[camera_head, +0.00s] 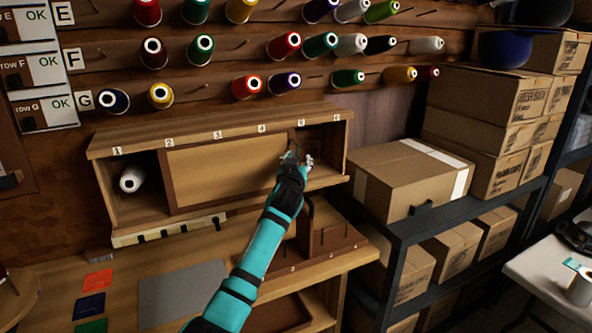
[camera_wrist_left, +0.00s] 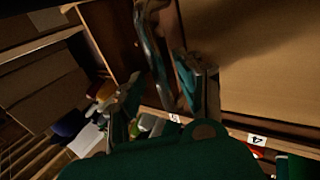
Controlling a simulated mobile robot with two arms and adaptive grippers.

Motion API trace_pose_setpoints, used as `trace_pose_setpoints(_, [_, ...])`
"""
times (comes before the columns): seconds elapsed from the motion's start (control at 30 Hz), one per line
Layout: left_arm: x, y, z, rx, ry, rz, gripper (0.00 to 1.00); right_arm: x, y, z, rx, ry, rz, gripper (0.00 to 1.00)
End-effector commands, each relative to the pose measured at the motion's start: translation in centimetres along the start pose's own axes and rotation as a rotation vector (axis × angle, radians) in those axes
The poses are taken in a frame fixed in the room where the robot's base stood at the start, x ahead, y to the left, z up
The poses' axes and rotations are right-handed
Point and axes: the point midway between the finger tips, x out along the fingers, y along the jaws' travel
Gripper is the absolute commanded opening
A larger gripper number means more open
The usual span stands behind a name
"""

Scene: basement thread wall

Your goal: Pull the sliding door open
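The sliding door (camera_head: 226,168) is a tan panel with a darker brown frame, set in a long wooden wall cabinet (camera_head: 215,133). It covers the middle of the cabinet, and both the left and right ends show open space. My left gripper (camera_head: 293,160) is at the door's right edge. In the left wrist view the tan panel (camera_wrist_left: 275,60) fills the right side. There the two fingers of my left gripper (camera_wrist_left: 165,88) stand apart, with a dark upright piece between or behind them. Whether they touch the door is unclear. My right gripper is not in view.
A white spool (camera_head: 131,179) lies in the cabinet's left compartment. Colored thread spools hang on the wall above. Cardboard boxes (camera_head: 405,178) stand on a dark shelf to the right. A workbench (camera_head: 125,262) with a grey mat (camera_head: 183,290) lies below.

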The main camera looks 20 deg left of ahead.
Motion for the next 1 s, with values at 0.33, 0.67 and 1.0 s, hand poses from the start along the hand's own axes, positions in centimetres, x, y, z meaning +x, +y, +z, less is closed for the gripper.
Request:
trace_pose_setpoints(0.33, [-5.8,0.1,0.2,0.000,-0.001,0.002,0.36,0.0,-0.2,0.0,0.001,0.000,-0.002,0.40])
trace_pose_setpoints(0.67, [-10.8,0.1,0.2,-0.001,-0.003,0.002,0.36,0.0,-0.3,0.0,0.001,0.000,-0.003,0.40])
trace_pose_setpoints(1.0, [-11.5,0.1,0.2,0.000,-0.004,0.001,0.36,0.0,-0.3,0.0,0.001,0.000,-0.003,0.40])
